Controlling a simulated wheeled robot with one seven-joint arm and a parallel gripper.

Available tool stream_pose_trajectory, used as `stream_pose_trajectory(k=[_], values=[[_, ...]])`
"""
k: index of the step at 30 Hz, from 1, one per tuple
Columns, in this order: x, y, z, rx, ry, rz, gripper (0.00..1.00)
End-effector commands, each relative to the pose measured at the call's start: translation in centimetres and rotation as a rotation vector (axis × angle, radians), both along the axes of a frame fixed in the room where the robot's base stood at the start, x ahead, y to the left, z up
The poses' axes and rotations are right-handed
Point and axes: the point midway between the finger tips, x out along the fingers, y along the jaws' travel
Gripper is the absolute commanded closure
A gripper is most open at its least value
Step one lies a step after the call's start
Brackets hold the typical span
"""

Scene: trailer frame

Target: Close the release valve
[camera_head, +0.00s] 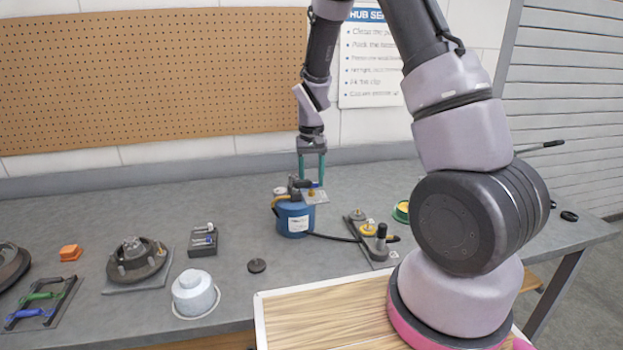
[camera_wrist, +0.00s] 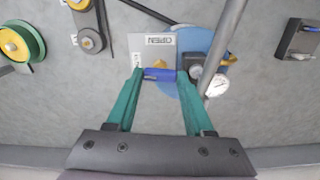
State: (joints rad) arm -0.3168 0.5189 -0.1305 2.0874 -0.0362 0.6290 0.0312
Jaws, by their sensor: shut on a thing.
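A blue tank (camera_head: 294,220) with a black top fitting stands on the grey bench in the head view. A small grey plate (camera_head: 316,197) sits at its upper right. In the wrist view, the plate (camera_wrist: 142,44) carries the upside-down label "OPEN". The release valve's blue handle (camera_wrist: 158,74) lies crosswise at the plate's edge, between the green fingertips of my gripper (camera_wrist: 160,75). My gripper (camera_head: 312,180) points down over the tank and is shut on the handle. A round white gauge (camera_wrist: 216,85) is right of the fingers. The fingers partly hide the valve.
A black hose (camera_head: 330,238) runs right from the tank to a pulley plate (camera_head: 378,250). A white-grey canister (camera_head: 194,295), a hub (camera_head: 138,259) and a small dark box (camera_head: 202,241) stand to the left. A pegboard (camera_head: 150,75) is behind.

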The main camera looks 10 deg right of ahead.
Motion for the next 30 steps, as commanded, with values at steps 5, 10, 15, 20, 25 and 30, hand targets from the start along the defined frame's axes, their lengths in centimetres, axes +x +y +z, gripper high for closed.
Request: stream_pose_trajectory(k=[5, 10, 15, 20, 25, 30], values=[[0.09, 0.00, 0.07, 0.001, -0.002, 0.063, 1.00], [0.07, 0.03, 0.06, 0.001, -0.002, 0.092, 1.00], [0.07, 0.03, 0.06, 0.001, -0.002, 0.099, 1.00], [0.07, 0.03, 0.05, 0.001, -0.002, 0.098, 1.00], [0.07, 0.02, 0.05, 0.001, -0.002, 0.097, 0.21], [0.04, 0.07, 0.02, 0.001, -0.001, 0.097, 0.18]])
